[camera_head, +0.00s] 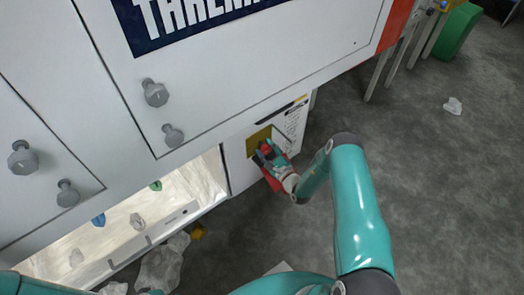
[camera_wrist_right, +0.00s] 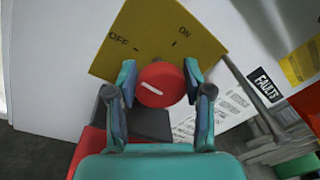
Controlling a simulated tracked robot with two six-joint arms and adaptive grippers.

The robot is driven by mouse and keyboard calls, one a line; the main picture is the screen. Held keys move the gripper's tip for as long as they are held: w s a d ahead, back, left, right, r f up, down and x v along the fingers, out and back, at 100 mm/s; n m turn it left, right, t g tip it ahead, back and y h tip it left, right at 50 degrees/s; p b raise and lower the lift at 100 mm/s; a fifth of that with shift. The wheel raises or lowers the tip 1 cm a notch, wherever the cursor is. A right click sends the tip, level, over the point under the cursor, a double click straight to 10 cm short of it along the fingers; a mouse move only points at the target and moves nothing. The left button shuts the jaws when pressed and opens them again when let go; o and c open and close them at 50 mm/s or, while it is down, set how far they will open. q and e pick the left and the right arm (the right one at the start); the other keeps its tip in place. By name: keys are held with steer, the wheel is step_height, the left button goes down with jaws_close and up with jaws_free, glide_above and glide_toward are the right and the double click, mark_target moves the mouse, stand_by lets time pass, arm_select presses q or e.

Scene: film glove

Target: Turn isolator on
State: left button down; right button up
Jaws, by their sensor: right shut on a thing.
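The isolator is a red round knob (camera_wrist_right: 160,85) with a white line on it, in front of a yellow plate (camera_wrist_right: 152,30) marked OFF at left and ON at right. The white line slants, its left end higher. My right gripper (camera_wrist_right: 161,92) has a finger on each side of the knob and is shut on it. In the head view the yellow plate (camera_head: 257,139) is low on the white cabinet's end, with my right gripper (camera_head: 267,156) at it. My left gripper is not in view.
The white cabinet (camera_head: 240,75) has several grey knobs, such as one at left (camera_head: 155,93). A lit open compartment (camera_head: 130,215) holds small coloured pieces. A FAULTS label (camera_wrist_right: 265,86) is right of the knob. Grey floor (camera_head: 450,180) at right is mostly clear.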

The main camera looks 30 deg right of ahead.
steer(key=m, duration=0.4)
steer(key=shift+s+d+f+g, duration=0.2)
steer(key=shift+d+f+g, duration=0.1)
steer(key=shift+f, duration=0.1)
steer(key=m, duration=0.4)
steer(key=shift+g, duration=0.3)
steer(key=m+y, duration=0.1)
steer(key=m, duration=0.4)
steer(key=shift+m+y+b, duration=0.4)
steer(key=shift+m+b, duration=0.15)
steer(key=shift+m, duration=1.05)
steer(key=shift+a, duration=0.1)
steer(key=o, duration=1)
steer(key=shift+o, duration=0.8)
steer(key=shift+w+r, duration=0.1)
steer(key=shift+w, duration=0.05)
